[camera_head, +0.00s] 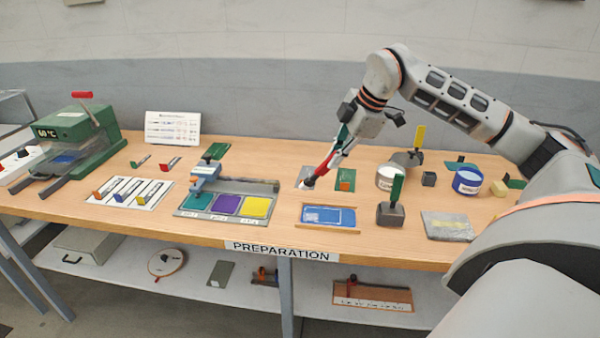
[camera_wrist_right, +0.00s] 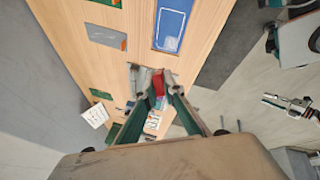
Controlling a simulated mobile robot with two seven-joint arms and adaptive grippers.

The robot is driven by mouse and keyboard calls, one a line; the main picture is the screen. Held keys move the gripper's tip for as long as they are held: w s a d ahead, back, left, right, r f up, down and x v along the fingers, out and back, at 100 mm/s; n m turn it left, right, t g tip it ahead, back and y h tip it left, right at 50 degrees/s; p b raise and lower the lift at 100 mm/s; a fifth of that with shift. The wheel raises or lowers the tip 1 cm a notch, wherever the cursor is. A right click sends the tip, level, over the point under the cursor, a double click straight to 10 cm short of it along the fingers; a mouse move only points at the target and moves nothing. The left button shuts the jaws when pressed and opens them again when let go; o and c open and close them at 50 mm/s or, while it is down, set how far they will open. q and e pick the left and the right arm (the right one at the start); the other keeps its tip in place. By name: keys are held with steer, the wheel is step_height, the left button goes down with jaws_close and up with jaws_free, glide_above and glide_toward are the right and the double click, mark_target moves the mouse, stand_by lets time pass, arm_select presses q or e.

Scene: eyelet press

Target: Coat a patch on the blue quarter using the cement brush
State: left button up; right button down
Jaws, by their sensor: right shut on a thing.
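My right gripper (camera_head: 342,146) is shut on the red handle of the cement brush (camera_head: 326,164). The red brush (camera_wrist_right: 158,86) also shows between the fingers (camera_wrist_right: 158,100) in the right wrist view. The blue quarter (camera_head: 318,215) lies flat in a wooden frame nearer the table's front edge, with a white-outlined patch at its right. It also shows in the right wrist view (camera_wrist_right: 172,22), apart from the brush. My left gripper is not in view.
A white-rimmed tin (camera_head: 386,180), a grey block with a green handle (camera_head: 391,212) and a blue tin (camera_head: 467,182) stand to the right. A tray with green, purple and yellow panels (camera_head: 227,204) lies left. A green press (camera_head: 75,130) stands far left.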

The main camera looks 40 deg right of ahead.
stand_by(0.4)
steer(key=shift+w+f, duration=0.15)
steer(key=shift+f, duration=0.1)
steer(key=shift+w+d+f+g, duration=0.3)
steer(key=shift+w+f, duration=0.15)
steer(key=shift+f, duration=0.2)
steer(key=shift+s, duration=0.1)
